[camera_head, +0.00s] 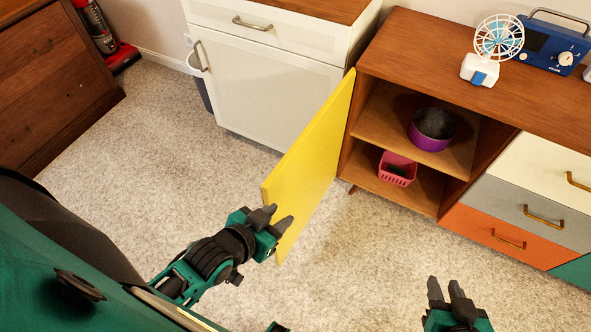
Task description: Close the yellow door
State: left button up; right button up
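The yellow door (315,155) stands wide open, swung out from the left side of the wooden hutch (465,84) toward me. Its hinged edge is at the hutch and its free edge is close to my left gripper. My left gripper (284,218) is at the lower free end of the door, with its fingers apart and overlapping the door in the picture. I cannot tell whether it touches the door. My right gripper (447,286) is low in the picture over the carpet, away from the door, with a gap between its fingers and nothing in it.
The open compartment holds a purple pot (431,142) and a pink basket (397,173). A fan (495,45) and blue radio (553,45) stand on top. Coloured drawers (530,216) are at right. A white cabinet (262,93) stands behind the door. Carpet before the hutch is clear.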

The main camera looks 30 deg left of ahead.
aim_at(297, 183)
jog(key=j, duration=0.75)
jog(key=j+z, duration=0.3)
jog(key=j, duration=0.35)
jog(key=j+z, duration=0.3)
jog(key=j, duration=0.35)
